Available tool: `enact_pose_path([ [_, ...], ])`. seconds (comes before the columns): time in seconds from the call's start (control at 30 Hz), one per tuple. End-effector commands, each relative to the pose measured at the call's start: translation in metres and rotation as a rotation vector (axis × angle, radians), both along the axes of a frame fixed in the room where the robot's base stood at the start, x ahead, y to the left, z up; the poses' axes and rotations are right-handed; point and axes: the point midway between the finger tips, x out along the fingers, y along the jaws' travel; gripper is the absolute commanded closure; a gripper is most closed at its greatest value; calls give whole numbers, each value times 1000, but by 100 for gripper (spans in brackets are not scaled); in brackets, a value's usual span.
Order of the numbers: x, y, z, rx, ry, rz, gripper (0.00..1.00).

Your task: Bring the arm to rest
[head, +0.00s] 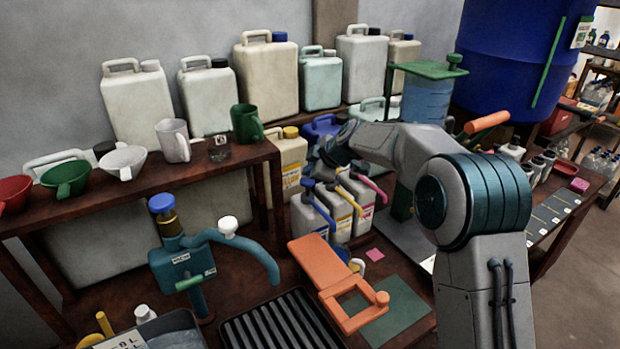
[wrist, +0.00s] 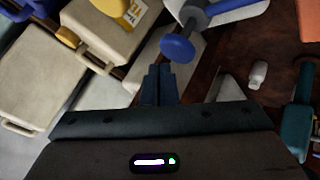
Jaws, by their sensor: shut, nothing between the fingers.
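My gripper (wrist: 158,72) shows in the wrist view with its two dark fingers together and nothing between them. In the head view my arm rises from the lower right and reaches left. Its wrist end (head: 340,146) is in front of the row of large jugs and above the small pump-top bottles (head: 345,212). The fingertips cannot be made out there. In the wrist view a blue round cap (wrist: 178,48) lies just beyond the fingers to the right, and a cream jug with a yellow cap (wrist: 102,30) is to the left. I cannot tell whether anything touches the gripper.
A raised wooden shelf (head: 208,158) holds funnels, a green jug (head: 246,123) and large canisters. A teal tap fitting (head: 183,262), a black ribbed rack (head: 280,325) and an orange hinged tool (head: 338,285) are on the bench. A big blue vat (head: 512,50) stands at the right.

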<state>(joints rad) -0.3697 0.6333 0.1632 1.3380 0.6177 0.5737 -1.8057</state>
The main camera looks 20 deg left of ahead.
Motion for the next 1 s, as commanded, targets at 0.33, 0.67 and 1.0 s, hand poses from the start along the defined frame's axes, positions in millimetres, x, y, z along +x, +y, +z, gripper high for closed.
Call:
enact_pose_path([
  [0.33, -8, -21, 11, -7, 39, -55, 100],
  [0.67, -67, -129, 40, -32, 256, -385, 100],
  [1.0, -153, -240, 49, -33, 458, -806, 100],
])
